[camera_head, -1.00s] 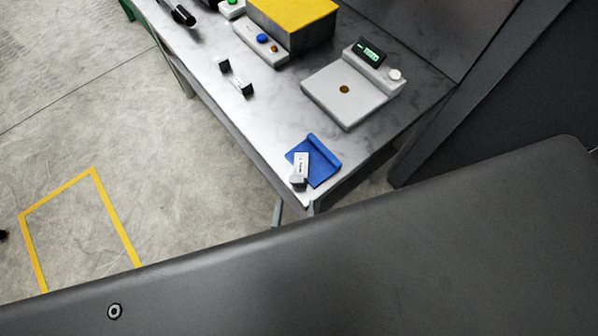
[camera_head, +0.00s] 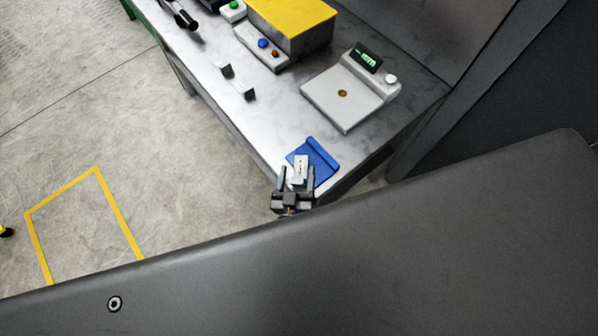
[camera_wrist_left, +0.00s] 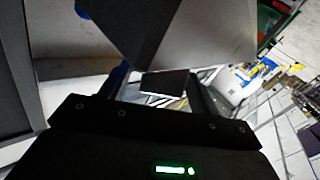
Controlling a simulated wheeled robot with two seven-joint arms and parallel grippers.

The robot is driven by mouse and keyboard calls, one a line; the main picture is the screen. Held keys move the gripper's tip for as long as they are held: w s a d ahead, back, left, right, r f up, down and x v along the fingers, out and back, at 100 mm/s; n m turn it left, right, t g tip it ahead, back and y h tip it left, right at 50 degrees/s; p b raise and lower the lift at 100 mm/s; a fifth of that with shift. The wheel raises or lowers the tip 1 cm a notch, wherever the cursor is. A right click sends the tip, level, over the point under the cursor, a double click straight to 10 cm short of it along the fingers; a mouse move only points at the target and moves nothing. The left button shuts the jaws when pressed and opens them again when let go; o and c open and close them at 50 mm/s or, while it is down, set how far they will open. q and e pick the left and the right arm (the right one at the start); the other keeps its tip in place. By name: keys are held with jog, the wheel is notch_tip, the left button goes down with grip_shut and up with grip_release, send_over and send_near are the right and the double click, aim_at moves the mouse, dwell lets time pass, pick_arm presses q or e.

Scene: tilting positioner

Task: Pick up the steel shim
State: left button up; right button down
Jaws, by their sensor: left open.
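The steel shim (camera_head: 301,166) is a small pale grey piece with dark marks on top. It lies on a blue holder (camera_head: 322,160) with a raised back edge, at the near corner of the metal bench. My left gripper (camera_head: 297,173) is at this corner with its fingers apart. Its fingertips are to either side of the shim's near end; I cannot tell whether they touch it. The near end is partly hidden by the gripper. In the left wrist view, I cannot make out the shim for certain. My right gripper is not in view.
A white scale (camera_head: 340,112) with a green display stands behind the blue holder. Two small dark blocks (camera_head: 247,94) and a yellow-topped box (camera_head: 292,18) are farther along the bench (camera_head: 270,120). A large dark panel fills the lower foreground.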

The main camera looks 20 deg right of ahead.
pick_arm(q)
jog(key=shift+w+d, duration=0.25)
jog(key=shift+w, duration=0.35)
jog(key=shift+s, duration=0.1)
jog(key=shift+c, duration=0.9)
grip_shut()
